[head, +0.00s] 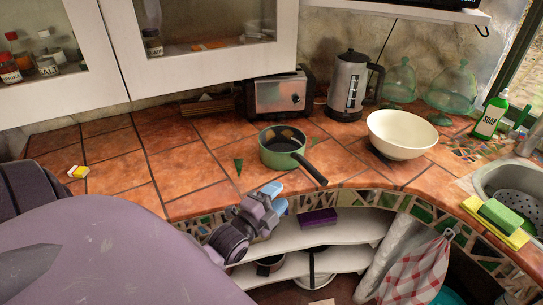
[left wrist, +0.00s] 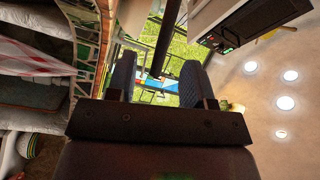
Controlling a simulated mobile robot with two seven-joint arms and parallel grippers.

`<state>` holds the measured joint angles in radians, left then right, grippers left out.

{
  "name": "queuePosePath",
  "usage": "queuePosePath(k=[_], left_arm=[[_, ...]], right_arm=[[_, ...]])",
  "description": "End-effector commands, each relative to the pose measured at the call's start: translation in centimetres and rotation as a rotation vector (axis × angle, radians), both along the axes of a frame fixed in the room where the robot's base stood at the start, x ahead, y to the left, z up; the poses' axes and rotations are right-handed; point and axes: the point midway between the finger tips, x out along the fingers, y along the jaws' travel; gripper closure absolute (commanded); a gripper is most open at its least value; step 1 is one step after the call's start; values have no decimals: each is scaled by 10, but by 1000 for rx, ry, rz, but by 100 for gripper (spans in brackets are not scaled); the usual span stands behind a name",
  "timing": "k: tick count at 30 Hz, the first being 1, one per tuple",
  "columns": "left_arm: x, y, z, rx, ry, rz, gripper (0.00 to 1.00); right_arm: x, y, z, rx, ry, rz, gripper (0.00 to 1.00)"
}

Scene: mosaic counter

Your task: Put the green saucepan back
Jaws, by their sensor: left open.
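The green saucepan (head: 282,148) stands upright on the terracotta-tiled counter (head: 110,178), left of the white bowl. Its dark handle (head: 312,173) points toward the counter's front edge, to the lower right. My left gripper (head: 277,198) is at the front edge, below the pan and left of the handle's end, apart from both. It is open, and its fingers also show in the left wrist view (left wrist: 157,78). There a dark bar (left wrist: 163,40) appears beyond the fingers; I cannot tell whether it is the handle or a window frame. My right gripper is not in view.
A toaster (head: 280,94), kettle (head: 348,86) and cream bowl (head: 401,134) stand around the pan. Shelves (head: 330,236) under the counter hold a purple sponge (head: 318,218) and a pot (head: 270,264). A sink (head: 505,182) is at right. The counter's left part is mostly clear.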

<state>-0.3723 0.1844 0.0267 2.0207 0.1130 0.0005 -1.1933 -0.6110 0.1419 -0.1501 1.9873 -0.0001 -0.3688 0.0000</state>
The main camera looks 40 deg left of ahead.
Motion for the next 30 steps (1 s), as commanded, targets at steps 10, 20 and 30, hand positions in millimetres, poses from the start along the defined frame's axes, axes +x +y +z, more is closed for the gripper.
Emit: queuePosePath(k=[10, 20, 30], left_arm=[[-54, -33, -90, -616, 301, 41, 53], [-109, -61, -151, -1108, 498, 222, 53], [-119, -65, -159, -1185, 520, 263, 53]], right_arm=[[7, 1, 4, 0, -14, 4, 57], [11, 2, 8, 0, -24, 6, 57], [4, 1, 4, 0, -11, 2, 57]])
